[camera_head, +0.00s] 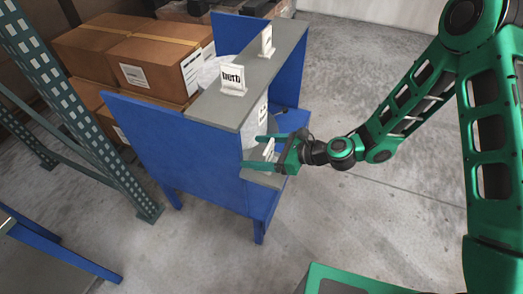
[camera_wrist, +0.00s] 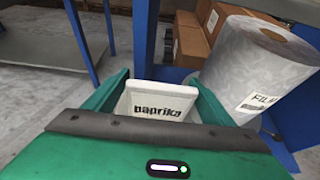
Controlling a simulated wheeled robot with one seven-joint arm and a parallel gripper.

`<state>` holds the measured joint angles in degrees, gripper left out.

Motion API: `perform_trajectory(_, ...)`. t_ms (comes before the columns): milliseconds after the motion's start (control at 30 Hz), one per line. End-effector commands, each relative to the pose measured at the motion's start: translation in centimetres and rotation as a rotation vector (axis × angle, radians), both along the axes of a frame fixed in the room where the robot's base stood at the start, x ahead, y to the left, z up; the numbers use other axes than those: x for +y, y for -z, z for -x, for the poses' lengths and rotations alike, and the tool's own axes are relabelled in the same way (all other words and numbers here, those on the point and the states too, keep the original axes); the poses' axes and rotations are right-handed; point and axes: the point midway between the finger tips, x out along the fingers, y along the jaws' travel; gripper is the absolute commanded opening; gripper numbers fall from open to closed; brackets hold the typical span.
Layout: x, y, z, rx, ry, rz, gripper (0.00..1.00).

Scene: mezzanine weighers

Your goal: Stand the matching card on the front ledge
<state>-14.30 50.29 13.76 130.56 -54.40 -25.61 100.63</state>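A white card (camera_wrist: 160,100) printed "paprika" is between the green fingers of my gripper (camera_wrist: 160,85) in the wrist view. The fingers meet its two side edges, with its face toward the wrist camera. In the head view my gripper (camera_head: 250,152) is at the open front of the blue workstation, the card (camera_head: 268,148) between its fingers. The grey front ledge (camera_head: 264,181) is just below; whether the card touches it I cannot tell. A "herb" card (camera_head: 233,80) and another white card (camera_head: 267,40), its print unreadable, stand on the grey top shelf.
The blue workstation (camera_head: 185,150) has a grey top shelf (camera_head: 220,108) above my gripper. A white roll labelled "FILM" (camera_wrist: 255,65) stands behind the card, to the right in the wrist view. Cardboard boxes (camera_head: 150,65) and a green rack (camera_head: 90,120) are left. Open floor lies right.

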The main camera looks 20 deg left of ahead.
Motion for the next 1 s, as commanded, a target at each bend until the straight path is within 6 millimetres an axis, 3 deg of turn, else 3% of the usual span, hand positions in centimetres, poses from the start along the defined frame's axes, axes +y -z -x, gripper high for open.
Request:
perform_trajectory(267, -0.5, -0.4, -0.1, 0.000, 0.002, 0.001, 0.77)
perform_trajectory(700, -7.9, -3.4, 0.4, 0.001, 0.005, 0.001, 0.77)
perform_trajectory(1000, -10.8, -4.7, 0.8, 0.000, 0.002, 0.000, 0.77)
